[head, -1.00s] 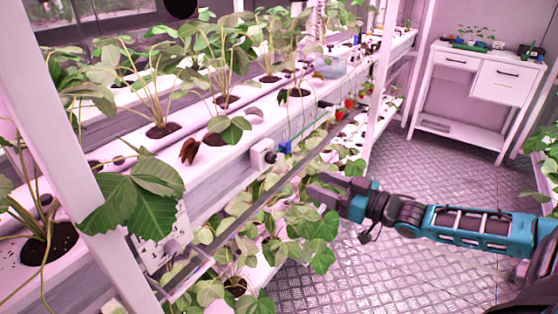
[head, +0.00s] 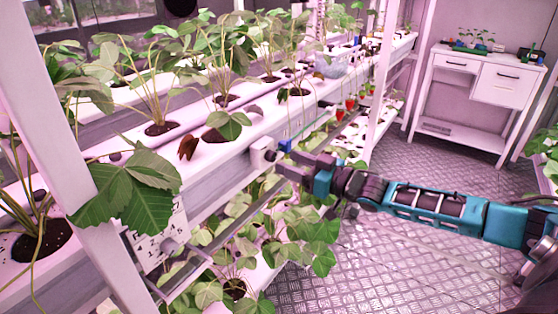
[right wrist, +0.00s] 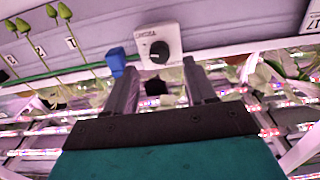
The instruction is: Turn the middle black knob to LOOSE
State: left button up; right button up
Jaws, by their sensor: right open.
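A black round knob (right wrist: 160,52) sits on a small white box (right wrist: 158,40) on the rack's side rail in the right wrist view. The box has small lettering too blurred to read, and I cannot tell which way the knob points. The box also shows in the head view (head: 260,152), with the dark knob (head: 270,156) facing the aisle. My right gripper (head: 281,164) is close in front of the knob. Its two open fingers (right wrist: 161,72) point at it, one to each side, with nothing between them. They appear short of touching it. My left gripper is not in view.
A blue block (right wrist: 115,60) sits on the rail left of the knob in the wrist view. Leafy plants (head: 232,127) overhang the rail. The metal floor (head: 390,260) is clear.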

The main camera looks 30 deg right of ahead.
aim_at(274, 157)
jog(key=shift+x, duration=2.15)
jog(key=shift+c, duration=0.2)
grip_shut()
